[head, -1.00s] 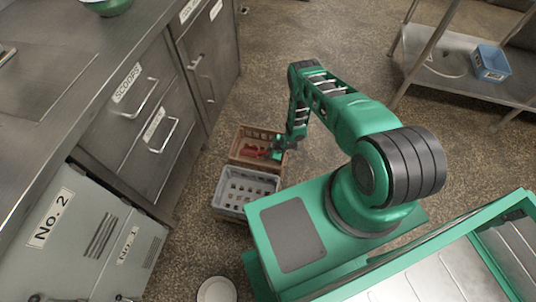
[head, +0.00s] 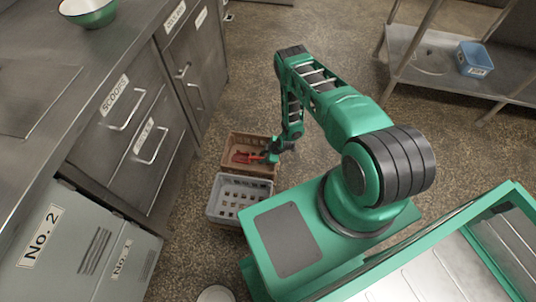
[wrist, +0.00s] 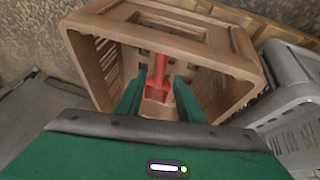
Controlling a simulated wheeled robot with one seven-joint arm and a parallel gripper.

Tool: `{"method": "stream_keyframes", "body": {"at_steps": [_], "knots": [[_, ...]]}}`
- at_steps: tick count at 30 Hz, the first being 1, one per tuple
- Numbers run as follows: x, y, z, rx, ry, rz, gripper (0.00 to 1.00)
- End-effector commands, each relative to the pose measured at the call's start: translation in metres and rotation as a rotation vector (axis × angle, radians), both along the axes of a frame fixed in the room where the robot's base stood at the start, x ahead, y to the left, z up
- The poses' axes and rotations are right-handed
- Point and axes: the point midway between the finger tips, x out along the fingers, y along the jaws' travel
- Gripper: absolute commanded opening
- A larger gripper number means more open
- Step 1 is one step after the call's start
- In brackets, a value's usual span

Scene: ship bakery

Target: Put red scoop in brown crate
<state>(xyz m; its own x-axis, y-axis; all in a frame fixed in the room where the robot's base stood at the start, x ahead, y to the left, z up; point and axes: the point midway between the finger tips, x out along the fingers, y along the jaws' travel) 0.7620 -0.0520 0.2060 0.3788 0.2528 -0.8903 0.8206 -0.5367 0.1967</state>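The red scoop (head: 243,157) is within the walls of the brown crate (head: 262,138) in the head view. In the wrist view the scoop (wrist: 157,88) shows between my fingers, against the inside of the crate (wrist: 215,62). My gripper (wrist: 158,84) is open, with a gap on each side of the scoop. In the head view my gripper (head: 270,155) is at the crate's right side, by the scoop's end. Whether the scoop rests fully on the crate floor cannot be told.
A grey crate (head: 243,181) stands directly beside the brown crate. Steel drawers (head: 135,110) and the counter are to the left, with a green bowl (head: 88,10) on top. A shelf with a blue bin (head: 475,58) is at the right. The floor between is clear.

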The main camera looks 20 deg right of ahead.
Motion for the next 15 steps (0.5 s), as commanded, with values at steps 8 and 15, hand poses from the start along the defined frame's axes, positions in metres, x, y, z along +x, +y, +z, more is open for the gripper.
{"method": "stream_keyframes", "body": {"at_steps": [8,15], "knots": [[-0.018,-0.012,0.041,-0.001,0.001,0.001,0.34],[-0.023,-0.015,0.054,0.0,0.0,0.0,0.34]]}}
